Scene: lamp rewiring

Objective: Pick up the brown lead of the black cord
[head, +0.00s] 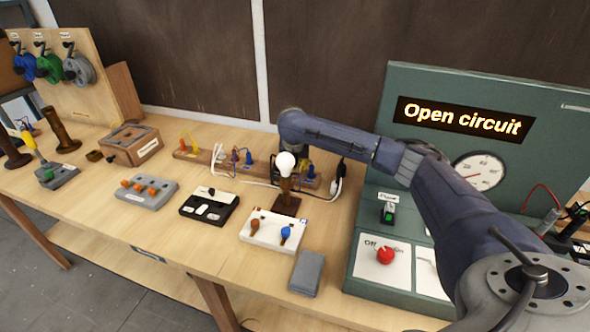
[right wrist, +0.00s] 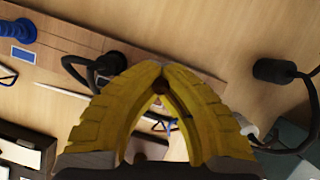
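My right gripper (right wrist: 160,75) shows in the right wrist view. Its yellow fingertips are brought together, with a small dark brown piece (right wrist: 160,88) between them that looks like the brown lead. A blue lead (right wrist: 160,124) shows behind the fingers. The black cord (head: 340,178) loops at the right end of the wooden strip in the head view. In the head view my right arm reaches over the board, and the fingers are mostly hidden behind the lamp and arm. My left gripper is not in view.
A lamp with a white bulb (head: 285,162) stands before the strip. A white block with brown and blue knobs (head: 272,230) and a grey block (head: 307,272) are in front. The green tester (head: 395,97) on the right reads "Open circuit". Bare tabletop lies at front left.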

